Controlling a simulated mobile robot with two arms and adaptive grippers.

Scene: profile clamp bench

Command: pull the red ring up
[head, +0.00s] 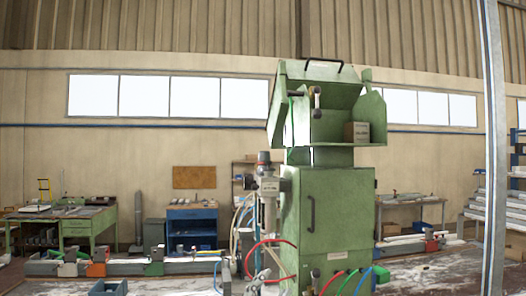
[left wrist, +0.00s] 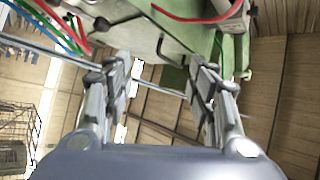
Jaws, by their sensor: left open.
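A grey upright pneumatic unit (head: 268,193) stands at the left side of the green machine (head: 335,210). A small reddish band, which looks like the red ring (head: 264,163), shows near its dark top; it is too small to tell its exact position. My left gripper (left wrist: 162,95) is open in the left wrist view, with nothing between its fingers. Part of the green machine and a red hose lie beyond the fingertips there. In the head view I cannot clearly separate the gripper from the grey parts at the bottom edge. The red ring cannot be made out in the left wrist view.
Red, green and blue hoses (head: 333,282) run at the machine's front, and a red hose (head: 262,243) loops beside the pneumatic unit. The cabinet has a black door handle (head: 311,214). A small box (head: 356,132) sits on the upper shelf. A grey post (head: 494,150) stands at right.

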